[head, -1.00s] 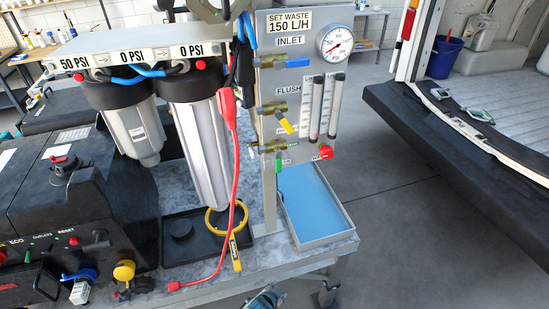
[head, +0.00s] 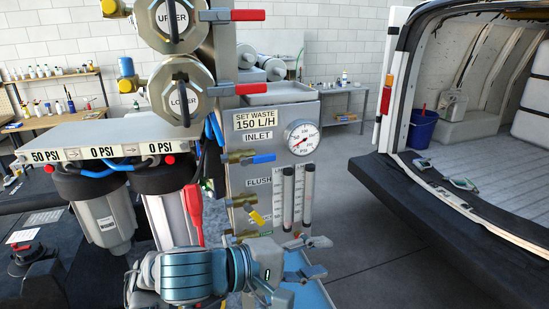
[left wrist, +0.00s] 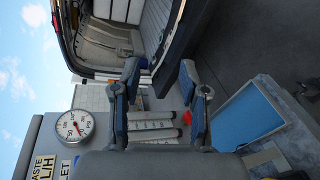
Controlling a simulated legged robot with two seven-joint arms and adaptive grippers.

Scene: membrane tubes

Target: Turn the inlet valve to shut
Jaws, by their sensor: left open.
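The inlet valve (head: 240,157) is a brass valve under the INLET label on the grey panel. Its blue lever (head: 263,158) points right, nearly level. My left gripper (head: 316,258) is open and empty, below and to the right of the inlet valve, in front of the panel's lower part. In the left wrist view its two fingers (left wrist: 160,105) are spread apart, with the flow tubes seen between them. The inlet valve is not clearly visible in that view. My right gripper is not in view.
The flush valve (head: 244,201) with a yellow lever sits below the inlet valve. A pressure gauge (head: 301,137) and flow tubes (head: 297,195) stand to its right. My left arm hides part of the panel's lower end. A blue-floored tray (left wrist: 255,112) lies below.

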